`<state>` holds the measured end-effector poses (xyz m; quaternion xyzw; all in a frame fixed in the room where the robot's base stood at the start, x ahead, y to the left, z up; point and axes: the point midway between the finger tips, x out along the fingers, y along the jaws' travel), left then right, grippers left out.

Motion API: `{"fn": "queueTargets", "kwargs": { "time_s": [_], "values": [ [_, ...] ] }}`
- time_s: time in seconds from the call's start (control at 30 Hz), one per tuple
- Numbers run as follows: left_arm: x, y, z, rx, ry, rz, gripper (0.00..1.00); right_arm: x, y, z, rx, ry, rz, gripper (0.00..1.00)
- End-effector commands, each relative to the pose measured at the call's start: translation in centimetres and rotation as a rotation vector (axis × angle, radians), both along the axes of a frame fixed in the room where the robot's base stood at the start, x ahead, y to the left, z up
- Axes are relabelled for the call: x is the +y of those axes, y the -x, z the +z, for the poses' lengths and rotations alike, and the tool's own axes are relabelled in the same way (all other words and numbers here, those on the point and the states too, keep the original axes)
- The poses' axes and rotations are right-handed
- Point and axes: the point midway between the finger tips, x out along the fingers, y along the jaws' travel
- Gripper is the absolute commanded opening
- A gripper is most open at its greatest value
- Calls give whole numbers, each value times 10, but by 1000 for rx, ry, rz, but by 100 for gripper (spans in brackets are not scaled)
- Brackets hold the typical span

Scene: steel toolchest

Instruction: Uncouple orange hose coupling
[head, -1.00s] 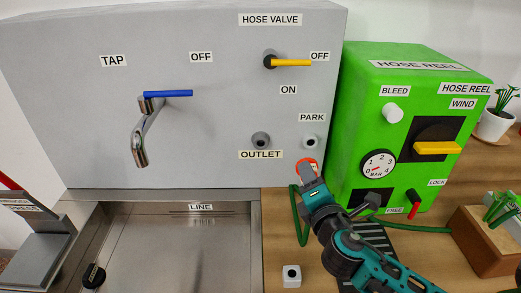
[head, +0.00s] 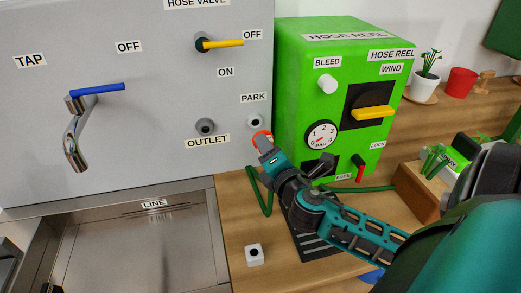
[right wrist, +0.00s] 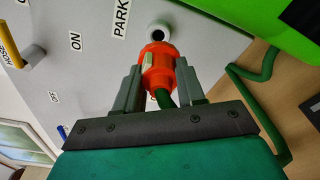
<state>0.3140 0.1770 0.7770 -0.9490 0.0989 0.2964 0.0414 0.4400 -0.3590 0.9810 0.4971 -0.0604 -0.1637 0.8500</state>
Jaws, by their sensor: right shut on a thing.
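The orange hose coupling (right wrist: 158,72) sits between the fingers of my right gripper (right wrist: 160,88), which is shut on it. In the right wrist view its far end is close to the grey PARK socket (right wrist: 160,32); I cannot tell whether they touch. In the head view only an orange rim of the coupling (head: 261,136) shows past my right gripper (head: 264,143), just below the PARK socket (head: 255,121). The green hose (head: 258,195) runs from the coupling to the green hose reel. The OUTLET socket (head: 205,126) is empty. My left gripper is not in view.
The green hose reel box (head: 340,60) stands right of the grey panel (head: 140,100). The hose valve's yellow lever (head: 223,43) points to OFF. A steel sink (head: 150,240) lies front left. A small white block (head: 254,255) stands on the wooden counter (head: 235,215).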

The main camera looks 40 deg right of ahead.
Motion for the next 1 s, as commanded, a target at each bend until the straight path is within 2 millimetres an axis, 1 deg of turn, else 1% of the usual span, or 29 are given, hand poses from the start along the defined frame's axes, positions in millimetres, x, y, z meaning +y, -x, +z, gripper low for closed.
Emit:
{"fn": "queueTargets", "kwargs": {
  "time_s": [0.03, 0.2, 0.4, 0.57, 1.0],
  "values": [
    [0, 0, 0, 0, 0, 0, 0, -3, -6, 2, -3, 1, 0, 0],
    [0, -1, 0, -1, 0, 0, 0, -9, -19, 1, -2, 0, 0, 0],
    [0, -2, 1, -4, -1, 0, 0, -14, -30, 1, -1, 0, 0, 0],
    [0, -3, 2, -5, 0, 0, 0, -16, -32, 1, 0, -1, 0, 0],
    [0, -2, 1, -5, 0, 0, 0, -16, -33, 1, 0, -1, 0, 0]
  ]
}}
